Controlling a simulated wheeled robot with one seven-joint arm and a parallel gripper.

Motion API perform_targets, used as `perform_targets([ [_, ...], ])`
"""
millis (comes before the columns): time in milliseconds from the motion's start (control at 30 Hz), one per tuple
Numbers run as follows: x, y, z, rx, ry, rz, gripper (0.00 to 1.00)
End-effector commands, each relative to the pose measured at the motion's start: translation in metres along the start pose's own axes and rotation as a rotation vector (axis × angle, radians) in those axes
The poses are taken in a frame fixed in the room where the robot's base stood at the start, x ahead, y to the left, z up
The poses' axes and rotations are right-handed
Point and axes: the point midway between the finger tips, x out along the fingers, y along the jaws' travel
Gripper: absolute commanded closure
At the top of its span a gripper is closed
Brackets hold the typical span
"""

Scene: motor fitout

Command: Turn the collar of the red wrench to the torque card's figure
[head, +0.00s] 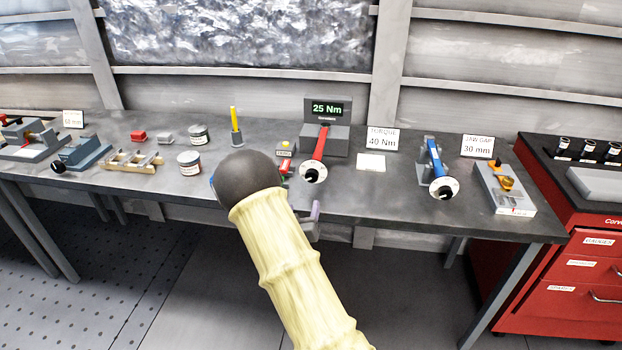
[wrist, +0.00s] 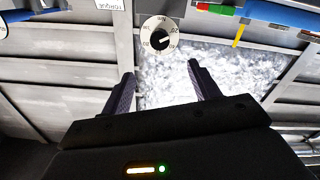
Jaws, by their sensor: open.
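The red wrench (head: 320,143) rests in a grey tester, its round white collar (head: 312,173) facing the bench front. The tester's display (head: 327,108) reads 25 Nm. The torque card (head: 381,138) to its right reads 40 Nm. In the wrist view the collar (wrist: 158,37) shows a dark hub and dial figures too small to read surely. My gripper (wrist: 160,74) is open and empty, its fingers spread on either side of the collar's line but apart from it. In the head view my arm hides most of my gripper; a purple finger shows below the bench edge.
A blue wrench (head: 434,155) with a similar collar stands right, by a jaw gap card (head: 477,146) reading 30 mm. A small red-and-yellow item (head: 285,158) sits close left of the red wrench. Tins (head: 189,163) and a yellow rod (head: 234,120) stand farther left.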

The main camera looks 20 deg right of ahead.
Motion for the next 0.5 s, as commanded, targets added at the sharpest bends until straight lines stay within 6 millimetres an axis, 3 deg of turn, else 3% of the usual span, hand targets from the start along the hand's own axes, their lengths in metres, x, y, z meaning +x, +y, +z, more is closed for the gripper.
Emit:
perform_targets([
  [500,0.089,0.002,-0.002,-0.001,0.001,0.002,0.39],
])
